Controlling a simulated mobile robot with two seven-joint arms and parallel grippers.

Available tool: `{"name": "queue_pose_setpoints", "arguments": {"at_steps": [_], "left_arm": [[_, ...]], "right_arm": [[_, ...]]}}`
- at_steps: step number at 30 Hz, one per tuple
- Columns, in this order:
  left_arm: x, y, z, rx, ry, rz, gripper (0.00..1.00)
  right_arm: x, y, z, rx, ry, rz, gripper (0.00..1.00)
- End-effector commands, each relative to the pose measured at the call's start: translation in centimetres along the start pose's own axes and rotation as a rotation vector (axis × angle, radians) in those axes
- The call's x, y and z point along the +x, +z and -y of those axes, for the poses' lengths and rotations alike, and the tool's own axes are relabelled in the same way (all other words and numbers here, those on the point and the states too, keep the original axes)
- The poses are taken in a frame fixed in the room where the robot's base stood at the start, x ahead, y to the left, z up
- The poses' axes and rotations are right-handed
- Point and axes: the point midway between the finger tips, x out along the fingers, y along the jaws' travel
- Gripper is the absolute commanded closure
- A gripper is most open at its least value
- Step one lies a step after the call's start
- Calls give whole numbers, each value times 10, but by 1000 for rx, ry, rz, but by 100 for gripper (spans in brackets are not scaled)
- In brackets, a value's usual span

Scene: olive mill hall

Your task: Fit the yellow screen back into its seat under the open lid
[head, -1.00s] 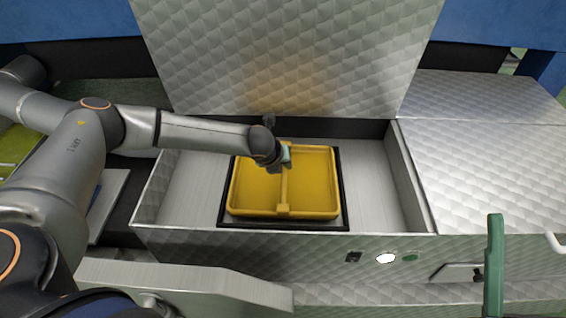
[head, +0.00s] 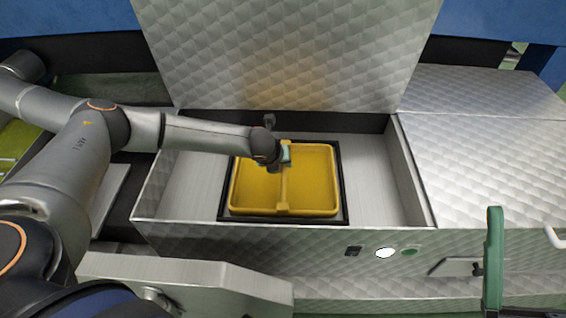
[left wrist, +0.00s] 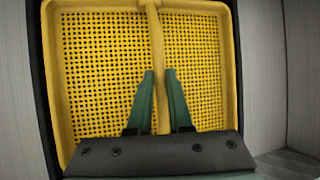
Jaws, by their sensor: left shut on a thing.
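The yellow screen (head: 311,180) is a square tray with a perforated floor and a bar across its middle. It lies within the black frame of the seat (head: 346,205) in the metal box under the raised lid (head: 285,50). I cannot tell whether it rests fully down. My left gripper (head: 284,160) is shut on the middle bar of the screen. In the left wrist view the green fingers of the gripper (left wrist: 161,88) stand on either side of the bar, and the holes of the screen (left wrist: 100,75) show clearly. My right gripper is not in view.
The box has metal side walls and a front wall (head: 290,240). A closed quilted metal cover (head: 480,150) lies to the right. A green upright handle (head: 494,260) stands at the lower right. Bare box floor (head: 372,175) shows right of the screen.

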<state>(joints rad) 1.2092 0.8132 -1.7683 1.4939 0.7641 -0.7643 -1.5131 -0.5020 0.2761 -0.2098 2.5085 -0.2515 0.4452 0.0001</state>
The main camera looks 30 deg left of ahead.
Motion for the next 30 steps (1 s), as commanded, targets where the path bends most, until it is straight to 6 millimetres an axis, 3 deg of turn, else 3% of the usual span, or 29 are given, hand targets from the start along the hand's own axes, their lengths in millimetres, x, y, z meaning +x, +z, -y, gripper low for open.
{"name": "queue_pose_setpoints", "arguments": {"at_steps": [2,3,12,24,30], "left_arm": [[-1,2,2,0,-4,3,100],[-1,2,2,0,-4,3,81],[0,1,1,0,-2,1,47],[-5,0,-1,0,1,-2,47],[-26,1,0,-1,0,-2,47]], "right_arm": [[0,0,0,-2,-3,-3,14],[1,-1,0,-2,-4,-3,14],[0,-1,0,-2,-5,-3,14],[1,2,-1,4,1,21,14],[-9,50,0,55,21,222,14]]}}
